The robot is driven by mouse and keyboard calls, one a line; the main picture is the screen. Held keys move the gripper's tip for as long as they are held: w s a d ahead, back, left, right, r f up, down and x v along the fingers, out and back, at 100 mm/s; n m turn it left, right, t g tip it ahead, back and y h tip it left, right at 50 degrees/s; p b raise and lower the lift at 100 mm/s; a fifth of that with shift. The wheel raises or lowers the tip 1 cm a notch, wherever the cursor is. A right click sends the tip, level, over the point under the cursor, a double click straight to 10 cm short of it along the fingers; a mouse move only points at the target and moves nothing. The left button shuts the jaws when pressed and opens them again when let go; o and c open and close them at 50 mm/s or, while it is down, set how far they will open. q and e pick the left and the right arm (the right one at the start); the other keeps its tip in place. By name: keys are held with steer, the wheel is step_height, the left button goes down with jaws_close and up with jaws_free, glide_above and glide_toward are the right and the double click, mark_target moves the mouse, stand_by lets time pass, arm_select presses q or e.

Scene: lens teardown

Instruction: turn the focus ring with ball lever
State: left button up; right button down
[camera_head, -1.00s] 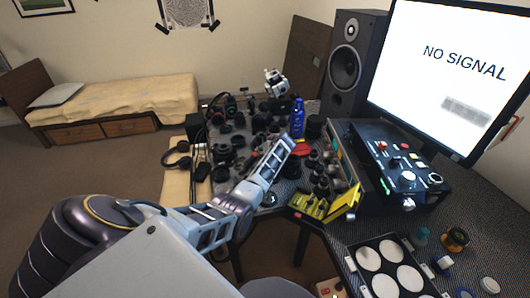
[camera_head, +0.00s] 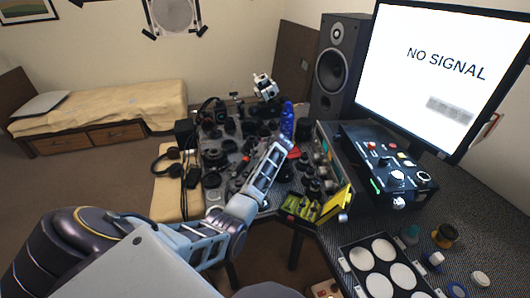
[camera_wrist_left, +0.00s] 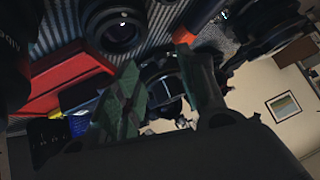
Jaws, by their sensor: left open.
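My left gripper (camera_head: 284,144) reaches over the cluttered table, close to the blue bottle (camera_head: 287,121). In the left wrist view its two greenish fingers (camera_wrist_left: 165,88) stand apart, and nothing is clearly held between them. A dark ringed lens part (camera_wrist_left: 168,78) shows behind and between the fingers; I cannot tell whether they touch it. A dark lens barrel (camera_wrist_left: 118,28) lies at the top of that view. I cannot make out which part is the focus ring, and no ball lever can be told apart. My right gripper is not in view.
Several dark lens parts crowd the table. A yellow tray (camera_head: 310,207) stands at its front. The control box (camera_head: 385,165), speaker (camera_head: 335,70) and monitor (camera_head: 440,70) stand to the right. A red object (camera_wrist_left: 65,80) lies close to the fingers in the wrist view.

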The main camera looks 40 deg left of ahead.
arm_select(q)
steer(key=shift+v, duration=3.4)
